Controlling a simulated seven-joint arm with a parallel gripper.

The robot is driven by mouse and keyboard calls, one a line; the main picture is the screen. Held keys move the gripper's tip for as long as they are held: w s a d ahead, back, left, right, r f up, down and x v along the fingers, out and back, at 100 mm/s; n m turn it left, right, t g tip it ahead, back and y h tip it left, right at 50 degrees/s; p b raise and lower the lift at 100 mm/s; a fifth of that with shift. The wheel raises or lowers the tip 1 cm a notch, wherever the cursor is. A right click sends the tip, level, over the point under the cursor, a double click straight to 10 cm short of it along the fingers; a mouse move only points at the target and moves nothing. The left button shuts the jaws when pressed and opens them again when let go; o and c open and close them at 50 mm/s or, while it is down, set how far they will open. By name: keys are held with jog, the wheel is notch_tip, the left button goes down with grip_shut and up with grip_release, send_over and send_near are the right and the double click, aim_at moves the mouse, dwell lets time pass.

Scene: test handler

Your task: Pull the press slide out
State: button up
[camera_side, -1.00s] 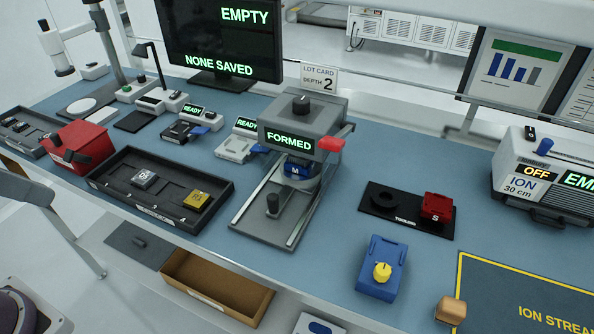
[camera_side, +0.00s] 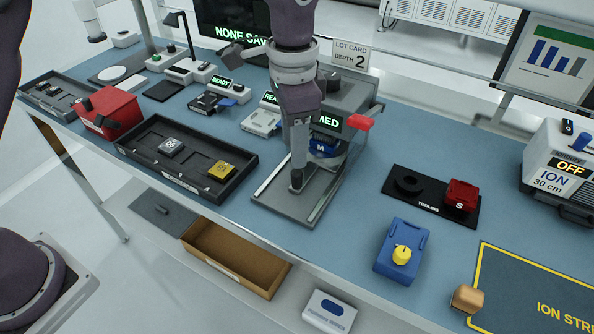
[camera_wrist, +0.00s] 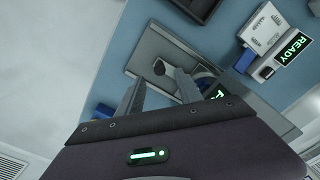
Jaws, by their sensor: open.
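The grey press (camera_side: 348,100) stands mid-bench with a lit sign, partly hidden by my arm. Its flat slide (camera_side: 290,208) lies between two pale rails in front, with a short dark knob (camera_side: 296,180) on it. A blue tool marked M (camera_side: 322,148) sits under the press head. My gripper (camera_side: 298,187) points down at the knob in the side view. In the wrist view my open gripper (camera_wrist: 160,76) shows its two fingers on either side of the knob (camera_wrist: 158,67). Contact between fingers and knob cannot be told.
A black tray (camera_side: 130,152) with small parts is left of the slide. A tooling plate (camera_side: 400,203) with a red block (camera_side: 461,195) and a blue box (camera_side: 388,265) with a yellow knob are to the right. An open brown bin (camera_side: 255,283) sits below the front edge.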

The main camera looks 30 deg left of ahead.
aim_at(296, 172)
notch_tip(296, 172, down, 8)
jog(key=shift+w+d+r, duration=0.1)
jog(key=shift+d+r, duration=0.05)
jog(key=shift+c, duration=0.4)
grip_shut()
dwell(1.1)
